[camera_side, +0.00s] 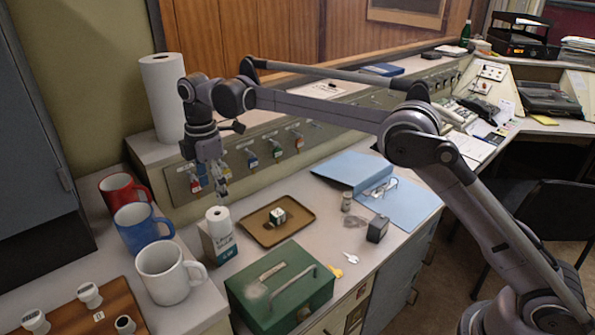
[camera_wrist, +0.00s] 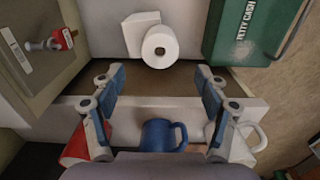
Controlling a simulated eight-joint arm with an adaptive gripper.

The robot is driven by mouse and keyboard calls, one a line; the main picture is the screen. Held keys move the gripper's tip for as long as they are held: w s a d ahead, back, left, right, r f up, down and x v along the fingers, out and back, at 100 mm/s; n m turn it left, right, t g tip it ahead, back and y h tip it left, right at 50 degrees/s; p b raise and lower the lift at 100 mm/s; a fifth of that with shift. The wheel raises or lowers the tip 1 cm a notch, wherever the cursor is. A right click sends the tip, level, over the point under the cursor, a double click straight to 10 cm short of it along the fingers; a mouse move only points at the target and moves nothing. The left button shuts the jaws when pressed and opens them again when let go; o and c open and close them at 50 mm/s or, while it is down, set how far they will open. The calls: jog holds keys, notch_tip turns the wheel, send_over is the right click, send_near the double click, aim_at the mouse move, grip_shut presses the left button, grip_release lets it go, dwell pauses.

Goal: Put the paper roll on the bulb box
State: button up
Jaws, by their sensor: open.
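The small white paper roll (camera_side: 218,221) stands upright and appears to rest on top of the white and teal bulb box (camera_side: 219,248). In the wrist view the paper roll (camera_wrist: 160,47) shows end-on with its dark core hole, overlapping a corner of the bulb box (camera_wrist: 137,22). My gripper (camera_side: 222,190) is just above the roll in the side view, pointing down, apart from it. In the wrist view my gripper (camera_wrist: 155,78) has its fingers spread wide with nothing between them, and the roll lies beyond the fingertips.
A green cash box (camera_side: 280,287) stands close to the bulb box's right, and a brown tray (camera_side: 278,221) with a small cube lies behind. Red, blue and white mugs (camera_side: 166,273) stand at left. A large paper towel roll (camera_side: 163,95) stands on the ledge behind.

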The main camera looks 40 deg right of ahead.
jog(key=s+d+r+m+t, duration=0.4)
jog(key=s+d+r+m, duration=0.5)
jog(key=s+d+r, duration=0.3)
jog(key=s+d+f+m+t, duration=0.1)
jog(key=s+d+f+m, duration=0.3)
jog(key=s, duration=0.5)
jog(key=s+d+f+m+t, duration=0.2)
jog(key=s+d+f+m, duration=0.3)
jog(key=s+f, duration=0.2)
jog(key=shift+s, duration=0.9)
jog(key=shift+o, duration=0.6)
